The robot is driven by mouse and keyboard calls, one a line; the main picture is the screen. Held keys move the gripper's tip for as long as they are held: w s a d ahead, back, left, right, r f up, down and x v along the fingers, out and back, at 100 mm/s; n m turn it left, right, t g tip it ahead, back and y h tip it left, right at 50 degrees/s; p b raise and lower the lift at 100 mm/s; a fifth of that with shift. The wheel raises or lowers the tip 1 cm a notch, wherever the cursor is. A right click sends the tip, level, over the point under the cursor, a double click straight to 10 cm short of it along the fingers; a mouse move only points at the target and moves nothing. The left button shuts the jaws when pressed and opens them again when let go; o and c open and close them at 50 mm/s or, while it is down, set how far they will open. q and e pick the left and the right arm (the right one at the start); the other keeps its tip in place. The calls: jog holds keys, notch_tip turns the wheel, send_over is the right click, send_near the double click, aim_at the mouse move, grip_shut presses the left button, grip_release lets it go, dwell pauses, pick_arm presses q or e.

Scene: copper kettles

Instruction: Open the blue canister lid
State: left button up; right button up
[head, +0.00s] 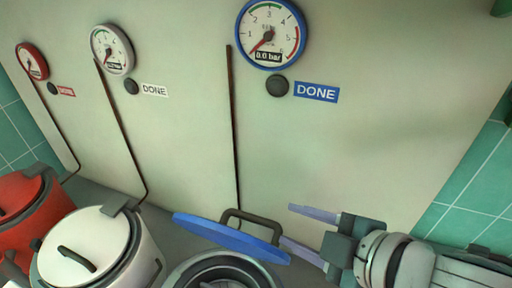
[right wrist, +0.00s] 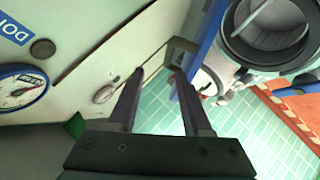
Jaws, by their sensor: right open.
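The blue canister's lid (head: 230,238) stands raised and tilted at the back of the canister (head: 190,273), whose dark opening shows. The lid's dark handle (head: 252,217) is on its back side, towards the panel. My right gripper (head: 288,223) is open and empty, just right of the handle, with its lower fingertip close to the lid's right end. In the right wrist view the open fingers (right wrist: 158,73) point at the handle (right wrist: 180,48), and the blue lid edge (right wrist: 207,40) is beside the right finger. I cannot tell whether they touch. My left gripper is not visible.
A white canister (head: 92,240) and a red canister (head: 38,208) stand to the left, lids on. Behind is a pale panel (head: 380,100) with gauges; the blue gauge (head: 270,33) reads 0.0 bar, beside a blue DONE label (head: 316,92). A dark pipe (head: 234,140) runs down the panel.

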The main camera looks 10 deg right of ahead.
jog(key=s+d+r+p, duration=0.4)
jog(key=r+p, duration=0.2)
jog(key=shift+s+d+r+p, duration=0.15)
jog(key=shift+s+d+p, duration=0.05)
jog(key=shift+d+p, duration=0.2)
dwell(0.3)
dwell(0.6)
